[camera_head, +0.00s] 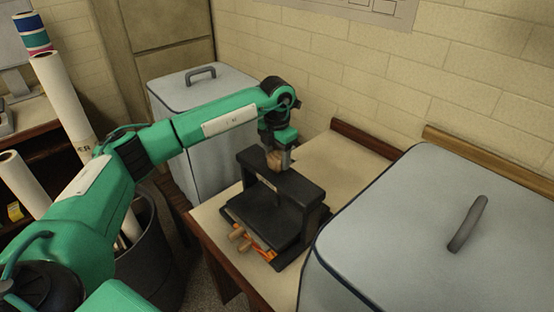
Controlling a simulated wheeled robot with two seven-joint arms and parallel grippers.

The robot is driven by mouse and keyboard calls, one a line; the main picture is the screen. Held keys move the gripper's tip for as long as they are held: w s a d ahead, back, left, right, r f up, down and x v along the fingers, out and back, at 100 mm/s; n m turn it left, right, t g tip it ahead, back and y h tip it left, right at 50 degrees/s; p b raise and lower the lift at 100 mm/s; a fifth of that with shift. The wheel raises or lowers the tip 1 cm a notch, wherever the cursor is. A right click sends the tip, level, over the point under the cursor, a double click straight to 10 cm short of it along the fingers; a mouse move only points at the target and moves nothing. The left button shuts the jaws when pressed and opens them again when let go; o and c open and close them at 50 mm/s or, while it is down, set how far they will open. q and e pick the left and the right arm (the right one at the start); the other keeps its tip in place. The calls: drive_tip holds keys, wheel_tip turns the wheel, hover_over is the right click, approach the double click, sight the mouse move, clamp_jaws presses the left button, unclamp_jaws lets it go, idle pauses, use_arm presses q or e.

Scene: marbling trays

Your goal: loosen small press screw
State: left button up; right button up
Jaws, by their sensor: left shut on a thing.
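A small black press (280,178) stands on the pale table between two grey bins. A brown wooden screw handle (274,161) sits at the top of its crossbar. My left gripper (276,158) comes down from above and is shut on this handle; the fingers partly hide it. The press's dark bed (262,217) lies below the crossbar, and the screw's lower part is hidden. My right gripper is not in view.
A large grey lidded bin (400,215) fills the right front, close to the press. Another lidded bin (165,95) stands behind my left arm. Brown wooden pegs and orange pieces (245,238) lie at the press's front. Rolled paper (62,95) stands in a dark bin at left.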

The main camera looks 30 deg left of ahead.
use_arm(q)
drive_tip(key=n+b, duration=0.1)
drive_tip(key=n, duration=0.3)
drive_tip(key=shift+n, duration=0.3)
drive_tip(key=n+b, duration=0.1)
drive_tip(key=n, duration=0.3)
drive_tip(key=shift+r+n, duration=0.1)
drive_tip(key=shift+n, duration=0.2)
drive_tip(key=o, duration=1)
